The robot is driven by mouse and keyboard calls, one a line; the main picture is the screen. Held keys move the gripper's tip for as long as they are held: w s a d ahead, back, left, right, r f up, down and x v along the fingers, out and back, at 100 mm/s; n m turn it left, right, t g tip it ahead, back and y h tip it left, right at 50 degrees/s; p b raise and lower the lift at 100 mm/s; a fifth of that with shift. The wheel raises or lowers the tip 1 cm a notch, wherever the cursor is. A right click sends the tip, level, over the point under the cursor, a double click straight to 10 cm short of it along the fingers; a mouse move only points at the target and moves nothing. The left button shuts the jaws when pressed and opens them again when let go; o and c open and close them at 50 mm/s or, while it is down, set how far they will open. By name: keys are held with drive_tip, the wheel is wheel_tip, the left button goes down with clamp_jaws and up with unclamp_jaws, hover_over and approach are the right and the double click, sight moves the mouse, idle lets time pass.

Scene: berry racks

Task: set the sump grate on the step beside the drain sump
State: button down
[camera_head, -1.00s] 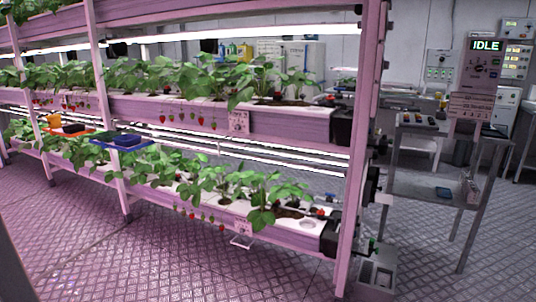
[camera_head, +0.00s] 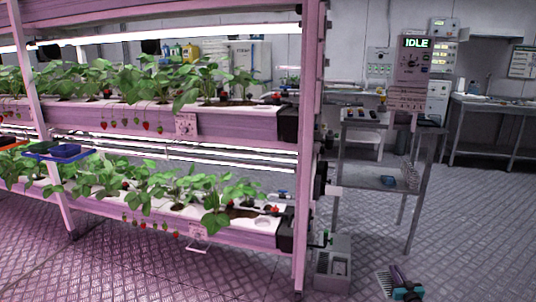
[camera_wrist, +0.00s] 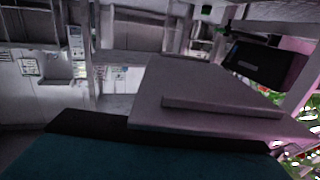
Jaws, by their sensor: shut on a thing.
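The drain sump (camera_head: 333,283) is a grey box on the floor at the foot of the rack's end post in the head view. A pale recess shows in its top. I cannot clearly pick out the step beside it. My gripper (camera_head: 393,278), teal and dark, is low at the bottom right, right of the sump and apart from it. It is shut on a pale ribbed piece, which looks like the sump grate (camera_head: 383,283). In the wrist view a large flat grey plate with a raised bar, apparently the grate (camera_wrist: 170,100), fills the middle, close to the dark jaws.
The planted rack (camera_head: 190,228) with strawberry gutters stands left of the sump. A bench (camera_head: 500,110) is at the back right. The patterned floor between is clear.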

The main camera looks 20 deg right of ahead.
drive_tip(key=w+a+r+n+y, duration=0.2)
drive_tip(key=w+a+r+y, duration=0.3)
drive_tip(key=a+r, duration=0.65)
drive_tip(key=w+a+r+n+y, duration=0.25)
drive_tip(key=w+a+r, duration=0.45)
drive_tip(key=a, duration=0.9)
drive_tip(key=w+a+r+n+y, duration=0.35)
drive_tip(key=w+a+r, duration=0.25)
drive_tip(key=a+r, duration=0.5)
drive_tip(key=s+a+r+n+g+y, duration=0.1)
drive_tip(key=s+a+r+y, duration=0.1)
drive_tip(key=a, duration=0.6)
drive_tip(key=s+a+r+n+g+y, duration=0.1)
drive_tip(key=s+a+r+y, duration=0.15)
drive_tip(key=a, duration=0.55)
drive_tip(key=s+a+r+n+g+y, duration=0.1)
drive_tip(key=a+r+n+y, duration=0.15)
drive_tip(key=a, duration=0.65)
drive_tip(key=s+a+r+n+g+y, duration=0.1)
drive_tip(key=s+a+n+g+y, duration=0.25)
drive_tip(key=s+a, duration=0.75)
wheel_tip(320, 180, up, 16)
drive_tip(key=d+m+p, duration=0.1)
drive_tip(key=p, duration=2.3)
drive_tip(key=shift+s+d+f, duration=0.2)
drive_tip(key=shift+s+d, duration=0.05)
drive_tip(key=shift+s, duration=0.2)
drive_tip(key=shift+h, duration=0.25)
